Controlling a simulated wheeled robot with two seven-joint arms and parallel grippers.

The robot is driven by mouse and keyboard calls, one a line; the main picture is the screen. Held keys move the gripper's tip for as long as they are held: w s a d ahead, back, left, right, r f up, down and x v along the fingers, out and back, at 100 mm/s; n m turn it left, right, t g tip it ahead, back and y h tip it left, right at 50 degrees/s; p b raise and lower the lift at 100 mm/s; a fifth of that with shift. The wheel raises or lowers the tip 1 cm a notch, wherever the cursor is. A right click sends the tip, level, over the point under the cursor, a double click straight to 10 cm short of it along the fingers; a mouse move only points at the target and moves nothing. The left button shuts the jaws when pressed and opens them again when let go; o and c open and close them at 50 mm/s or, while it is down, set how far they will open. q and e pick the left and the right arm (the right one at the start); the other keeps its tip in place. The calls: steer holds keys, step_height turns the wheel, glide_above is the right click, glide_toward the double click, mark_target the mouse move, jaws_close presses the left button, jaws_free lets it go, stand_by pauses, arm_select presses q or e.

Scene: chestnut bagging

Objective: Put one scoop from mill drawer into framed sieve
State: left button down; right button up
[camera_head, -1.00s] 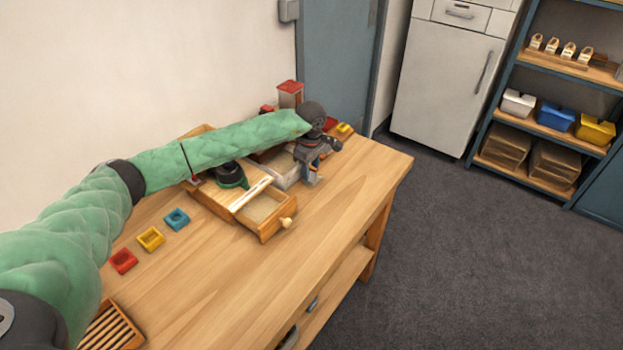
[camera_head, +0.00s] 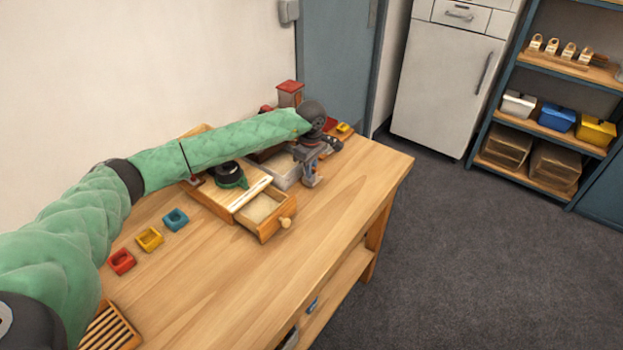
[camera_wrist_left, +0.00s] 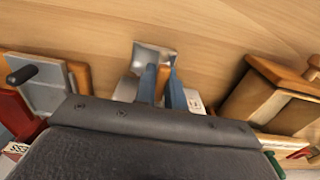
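My left gripper (camera_head: 310,178) is over the bench, right of the mill drawer (camera_head: 262,211). In the left wrist view its blue fingers (camera_wrist_left: 162,88) are closed about an orange-brown handle. A metal scoop head (camera_wrist_left: 155,57) shows just beyond them; its contents cannot be made out. The mill drawer is pulled out, with pale meal in it; its wooden box and knob also show in the left wrist view (camera_wrist_left: 262,90). A pale grey tray (camera_head: 287,172) sits beside the gripper. A wood-edged grey panel (camera_wrist_left: 42,88) with a black handle may be the framed sieve. My right gripper is out of view.
Red (camera_head: 122,261), yellow (camera_head: 150,238) and blue (camera_head: 176,219) small blocks line the bench's left side. A slatted wooden rack (camera_head: 112,327) is at the near left. The bench's front right (camera_head: 340,200) is clear. My left arm hides part of the back.

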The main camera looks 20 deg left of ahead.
arm_select(q)
steer(key=shift+r, duration=2.5)
